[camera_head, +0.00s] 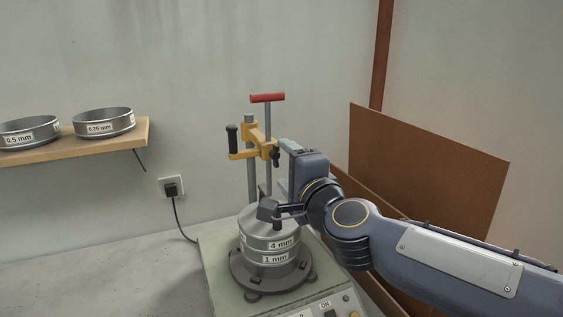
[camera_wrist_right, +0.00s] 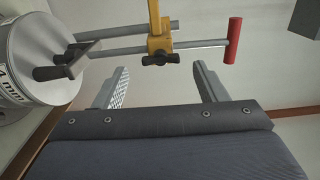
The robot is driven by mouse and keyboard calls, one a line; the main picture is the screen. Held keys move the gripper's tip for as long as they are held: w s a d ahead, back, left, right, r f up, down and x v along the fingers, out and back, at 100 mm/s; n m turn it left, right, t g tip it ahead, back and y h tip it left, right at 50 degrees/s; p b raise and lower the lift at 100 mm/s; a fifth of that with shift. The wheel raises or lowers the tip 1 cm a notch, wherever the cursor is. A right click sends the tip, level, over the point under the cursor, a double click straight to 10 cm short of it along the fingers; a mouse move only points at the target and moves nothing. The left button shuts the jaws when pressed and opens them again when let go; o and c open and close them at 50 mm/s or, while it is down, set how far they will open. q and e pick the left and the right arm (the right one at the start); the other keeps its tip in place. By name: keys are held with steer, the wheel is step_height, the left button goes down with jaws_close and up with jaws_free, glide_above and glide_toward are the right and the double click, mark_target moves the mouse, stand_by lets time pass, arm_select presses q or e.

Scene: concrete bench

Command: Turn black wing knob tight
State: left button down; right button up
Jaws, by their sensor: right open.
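The black wing knob (camera_head: 275,156) sits on the yellow clamp (camera_head: 257,142) of the sieve shaker. In the right wrist view the knob (camera_wrist_right: 160,58) shows as a dark two-lobed piece at the end of the yellow clamp (camera_wrist_right: 157,43). My right gripper (camera_head: 280,168) is just right of and below the knob in the head view. In the wrist view its two fingers (camera_wrist_right: 160,67) stand wide apart, one on each side of the knob, with nothing between them. I cannot tell the exact gap in depth. My left gripper is not in view.
A red T-handle (camera_head: 267,97) tops one rod, and a black handle (camera_head: 232,138) stands on the clamp's left. The sieve stack (camera_head: 270,257) is below, with a dark bar (camera_head: 268,210) over it. A shelf (camera_head: 140,135) holds two sieves. A brown panel (camera_head: 440,170) stands right.

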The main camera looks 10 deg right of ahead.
steer(key=s, duration=0.3)
steer(key=s+d, duration=0.1)
steer(key=s, duration=0.1)
steer(key=shift+w, duration=0.1)
steer(key=s+d+f+n+g, duration=0.3)
steer(key=s+f+n+g, duration=0.3)
steer(key=s+f, duration=0.5)
steer(key=s+d+f+n+g+p, duration=0.1)
steer(key=s+d+f+n+g, duration=0.3)
steer(key=s+f+n, duration=0.4)
steer(key=s+f+g, duration=0.1)
steer(key=s+f, duration=0.2)
steer(key=f, duration=0.3)
steer(key=shift+g+y, duration=0.3)
steer(key=shift+g, duration=0.1)
steer(key=shift+s+d, duration=0.1)
